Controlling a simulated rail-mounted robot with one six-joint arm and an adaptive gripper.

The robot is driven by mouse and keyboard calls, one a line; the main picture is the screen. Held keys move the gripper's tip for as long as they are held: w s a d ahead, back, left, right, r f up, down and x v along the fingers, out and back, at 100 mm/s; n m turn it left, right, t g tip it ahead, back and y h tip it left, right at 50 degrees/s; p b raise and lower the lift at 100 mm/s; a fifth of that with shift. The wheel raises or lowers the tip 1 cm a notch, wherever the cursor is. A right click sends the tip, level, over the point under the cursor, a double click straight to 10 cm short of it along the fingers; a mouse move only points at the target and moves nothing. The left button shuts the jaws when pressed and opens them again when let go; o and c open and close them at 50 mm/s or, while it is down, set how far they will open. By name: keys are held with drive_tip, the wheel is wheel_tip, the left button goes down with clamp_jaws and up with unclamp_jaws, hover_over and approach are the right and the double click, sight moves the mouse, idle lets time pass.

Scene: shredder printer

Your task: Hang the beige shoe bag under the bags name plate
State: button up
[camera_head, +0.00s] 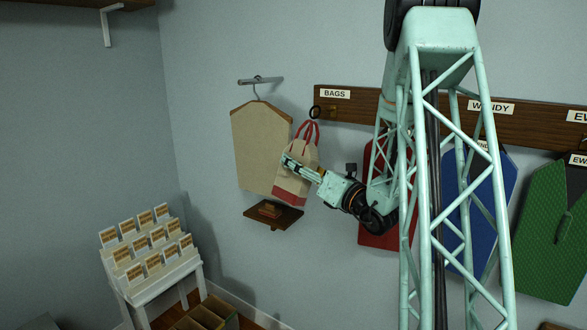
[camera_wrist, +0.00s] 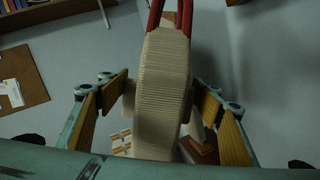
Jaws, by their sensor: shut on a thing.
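The beige shoe bag (camera_head: 293,187), with red handles (camera_head: 309,133) and a red lower edge, is held by my gripper (camera_head: 301,166) in front of the wall. In the wrist view, the ribbed side of the bag (camera_wrist: 163,85) stands between my two fingers (camera_wrist: 160,105), with its red handles pointing up. The white BAGS name plate (camera_head: 335,94) is on the left end of the wooden rail. A hook (camera_head: 330,111) and a dark ring (camera_head: 315,112) show just below it. The handle tops appear just below the ring; I cannot tell whether they touch.
A beige board-like garment bag (camera_head: 258,150) hangs left of the bag, above a small wooden shelf (camera_head: 273,217). A red hanging bag (camera_head: 378,225) is partly behind my arm. Blue (camera_head: 475,205) and green (camera_head: 548,240) ones hang farther right. A white card rack (camera_head: 150,265) stands lower left.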

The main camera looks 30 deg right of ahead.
drive_tip(key=shift+w+d, duration=0.15)
drive_tip(key=shift+d, duration=0.15)
idle(0.4)
drive_tip(key=w+d+f+p, duration=0.1)
drive_tip(key=w+d+p, duration=0.1)
drive_tip(key=d, duration=0.7)
drive_tip(key=shift+w+f, duration=0.3)
drive_tip(key=shift+w, duration=0.6)
idle(1.1)
drive_tip(key=shift+d, duration=0.15)
idle(0.7)
drive_tip(key=o, duration=1.1)
drive_tip(key=shift+f, duration=0.1)
